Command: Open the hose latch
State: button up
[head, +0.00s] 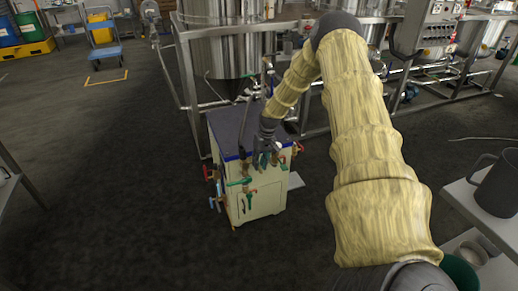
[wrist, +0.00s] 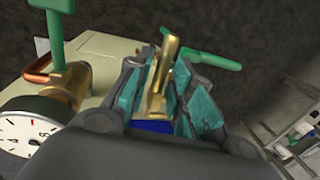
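My gripper (wrist: 160,80) points down among the fittings on the cabinet front. Its teal-padded fingers stand on either side of a narrow upright brass piece (wrist: 171,50). I cannot tell whether this is the hose latch, or whether the pads press on it. In the head view my gripper (head: 266,158) is at the top front edge of the cream cabinet (head: 262,200). The fingers and wrist hide much of the fitting there, and it is small in that view. A green lever (wrist: 212,58) extends to the right just behind the fingers.
In the wrist view, a brass valve (wrist: 68,82) with a green handle (wrist: 58,30) and a pressure gauge (wrist: 28,132) stand close on the left. Red and green valve handles crowd the cabinet front. Steel tanks (head: 225,50) stand behind it. Open floor (head: 110,180) lies left.

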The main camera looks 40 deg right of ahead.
notch_tip(320, 180, up, 9)
jog(key=d, duration=0.1)
jog(key=shift+s+d, duration=0.25)
jog(key=shift+d, duration=0.15)
dwell(0.5)
